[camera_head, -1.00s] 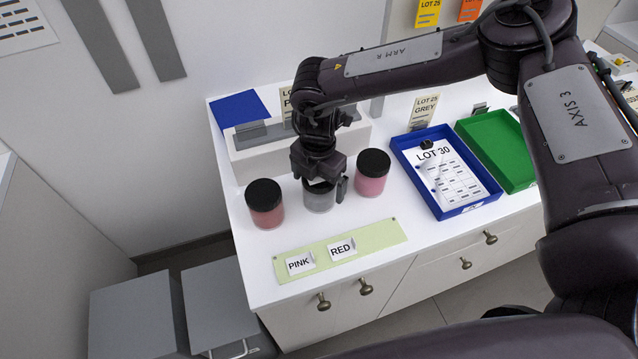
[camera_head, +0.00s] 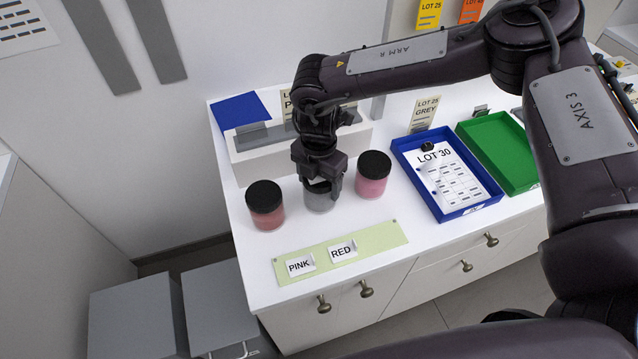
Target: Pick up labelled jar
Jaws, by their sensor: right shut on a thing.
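A jar of grey pigment (camera_head: 319,202) stands on the white counter between two black-lidded jars. My right gripper (camera_head: 322,188) is over it from above, shut on its top, which the gripper hides. The jar of red pigment (camera_head: 266,212) stands to its left and the jar of pink pigment (camera_head: 372,184) to its right. I see no label on any jar from here. Loose labels reading PINK (camera_head: 299,265) and RED (camera_head: 342,251) lie on a pale green strip (camera_head: 380,238) in front of the jars. My left gripper is not in view.
A blue tray (camera_head: 478,203) with a LOT 30 sheet (camera_head: 445,177) and a green tray (camera_head: 500,145) are at the right. A white rack (camera_head: 250,165) with a partly hidden sign is behind the jars, and a GREY sign (camera_head: 424,113) stands behind the blue tray.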

